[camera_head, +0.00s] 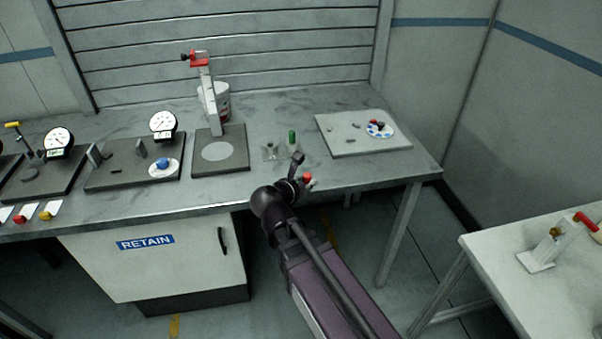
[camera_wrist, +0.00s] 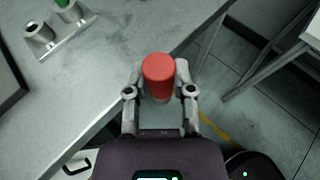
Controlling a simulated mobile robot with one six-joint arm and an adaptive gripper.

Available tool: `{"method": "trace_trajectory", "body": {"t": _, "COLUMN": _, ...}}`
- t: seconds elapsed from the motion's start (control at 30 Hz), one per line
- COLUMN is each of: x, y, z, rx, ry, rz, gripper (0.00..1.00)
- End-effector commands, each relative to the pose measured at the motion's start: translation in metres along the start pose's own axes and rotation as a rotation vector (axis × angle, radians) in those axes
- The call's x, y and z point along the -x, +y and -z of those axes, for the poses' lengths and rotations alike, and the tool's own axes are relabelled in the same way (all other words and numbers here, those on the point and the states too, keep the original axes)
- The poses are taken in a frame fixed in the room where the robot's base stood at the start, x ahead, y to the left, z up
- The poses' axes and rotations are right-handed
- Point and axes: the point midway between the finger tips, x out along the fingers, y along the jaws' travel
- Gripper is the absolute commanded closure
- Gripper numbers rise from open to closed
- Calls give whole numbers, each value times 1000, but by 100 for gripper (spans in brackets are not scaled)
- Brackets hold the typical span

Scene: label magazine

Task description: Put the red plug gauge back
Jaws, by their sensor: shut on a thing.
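The red plug gauge (camera_wrist: 159,72) is between the fingers of my gripper (camera_wrist: 160,88), which is shut on it. In the wrist view its red end faces the camera and its lower part is mostly hidden. In the head view the red gauge (camera_head: 307,177) shows small beside my gripper (camera_head: 307,184), near the bench's front edge. A metal stand (camera_head: 270,151) on the bench has two round holders. The green plug gauge (camera_head: 292,137) sits in one, and the other holder (camera_wrist: 39,34) looks empty in the wrist view.
A dark plate with a red-topped clamp (camera_head: 234,166) stands left of the stand. A pale board (camera_head: 345,147) with small parts and a dish lies right. Dial gauges (camera_head: 163,124) stand further left. The bench (camera_head: 262,185) has bare surface around the stand.

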Motion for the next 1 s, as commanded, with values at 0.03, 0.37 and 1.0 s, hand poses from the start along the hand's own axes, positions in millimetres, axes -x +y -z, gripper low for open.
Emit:
{"method": "trace_trajectory", "body": {"t": 0.03, "x": 0, "y": 0, "z": 0, "rx": 0, "ry": 0, "rz": 0, "gripper": 100}}
{"method": "trace_trajectory", "body": {"t": 0.37, "x": -21, "y": 18, "z": -5, "rx": -1, "ry": 0, "rz": 1, "gripper": 100}}
{"method": "trace_trajectory", "body": {"t": 1.0, "x": -106, "y": 86, "z": -29, "rx": 0, "ry": 0, "rz": -1, "gripper": 100}}
